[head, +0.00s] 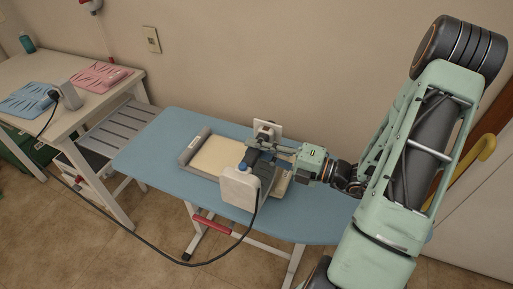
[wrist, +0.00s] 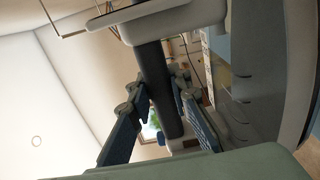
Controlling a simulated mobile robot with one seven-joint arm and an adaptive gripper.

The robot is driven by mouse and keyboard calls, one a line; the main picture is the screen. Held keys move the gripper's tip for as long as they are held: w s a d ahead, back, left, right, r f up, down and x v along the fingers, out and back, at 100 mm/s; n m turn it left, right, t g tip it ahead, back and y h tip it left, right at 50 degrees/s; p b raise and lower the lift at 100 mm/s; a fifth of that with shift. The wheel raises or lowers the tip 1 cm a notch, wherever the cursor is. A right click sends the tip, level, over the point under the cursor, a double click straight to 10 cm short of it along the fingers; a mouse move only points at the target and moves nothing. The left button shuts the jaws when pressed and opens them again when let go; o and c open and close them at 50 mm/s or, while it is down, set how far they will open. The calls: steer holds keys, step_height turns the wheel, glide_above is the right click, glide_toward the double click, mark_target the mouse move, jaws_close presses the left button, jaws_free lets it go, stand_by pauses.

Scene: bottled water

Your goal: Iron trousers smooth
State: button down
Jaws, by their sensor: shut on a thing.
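My gripper (head: 268,157) is over the ironing board, its fingers shut around a dark upright handle (wrist: 152,72), also seen in the wrist view. The handle belongs to the iron, whose pale body (head: 240,188) is tilted on edge toward the head camera. A dark cable hangs from it. Below lies a flat cream piece (head: 215,157) with a grey band at its left end, on the blue ironing board (head: 160,150). I cannot tell whether this piece is the trousers. My gripper and the iron hide its right part. Contact between iron and cream piece is unclear.
Blue (head: 28,99) and pink (head: 98,76) flat items lie there. A grey slatted shelf (head: 118,130) adjoins the board. The board's left end is bare.

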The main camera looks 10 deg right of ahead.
steer(key=shift+f+b, duration=0.85)
steer(key=shift+f, duration=0.55)
stand_by(0.4)
